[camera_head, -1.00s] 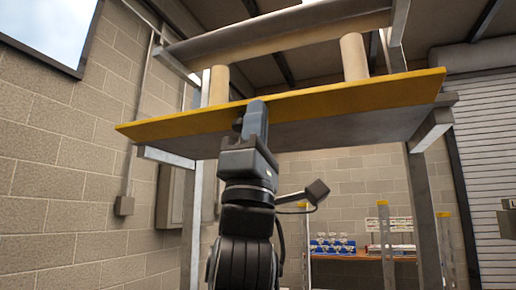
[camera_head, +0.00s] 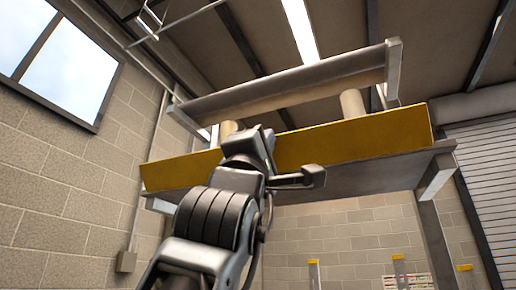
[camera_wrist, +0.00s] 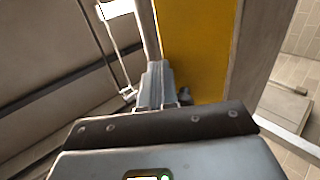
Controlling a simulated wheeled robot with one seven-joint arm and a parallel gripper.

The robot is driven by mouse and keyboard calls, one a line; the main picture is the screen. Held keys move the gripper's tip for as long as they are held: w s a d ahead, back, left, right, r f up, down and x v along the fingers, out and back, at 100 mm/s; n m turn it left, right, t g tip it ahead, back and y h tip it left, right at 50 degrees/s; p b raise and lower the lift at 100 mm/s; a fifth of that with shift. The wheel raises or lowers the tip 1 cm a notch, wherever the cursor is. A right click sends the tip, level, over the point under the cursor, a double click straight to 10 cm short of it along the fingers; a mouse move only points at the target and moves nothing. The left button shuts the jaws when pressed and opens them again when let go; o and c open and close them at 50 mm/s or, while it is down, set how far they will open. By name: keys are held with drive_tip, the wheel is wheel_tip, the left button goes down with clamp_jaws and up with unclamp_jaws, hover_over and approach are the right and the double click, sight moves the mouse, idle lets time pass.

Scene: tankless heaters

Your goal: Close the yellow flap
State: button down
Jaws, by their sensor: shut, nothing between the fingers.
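The yellow flap (camera_head: 355,142) is a long board along the front edge of a raised grey shelf. In the head view its broad yellow face is tilted up toward me. My gripper (camera_head: 264,133) is at the flap, left of its middle, and hides part of it. In the wrist view the shut, empty fingers (camera_wrist: 156,68) lie beside the yellow flap (camera_wrist: 195,45), close to its edge. I cannot tell whether they touch it.
The grey shelf (camera_head: 345,186) lies under the flap, with tan cylinders (camera_head: 352,103) behind it. A long beam (camera_head: 285,85) runs above. A block wall (camera_head: 60,170) is at the left. Metal posts (camera_head: 433,235) stand at the right.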

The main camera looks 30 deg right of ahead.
drive_tip(key=r+g+y+p, duration=0.1)
drive_tip(key=p, duration=0.1)
drive_tip(key=w+d+r+g+y+p, duration=0.1)
drive_tip(key=y+p, duration=0.1)
drive_tip(key=d+r+g+y+p, duration=0.1)
drive_tip(key=r+p, duration=0.1)
drive_tip(key=shift+w+y, duration=0.15)
drive_tip(key=shift+y, duration=0.25)
drive_tip(key=shift+w+d+g+p, duration=0.1)
drive_tip(key=shift+g+p, duration=0.2)
drive_tip(key=shift+p, duration=0.15)
drive_tip(key=shift+w+d+p, duration=0.2)
drive_tip(key=shift+d+p, duration=0.05)
drive_tip(key=shift+p, duration=0.4)
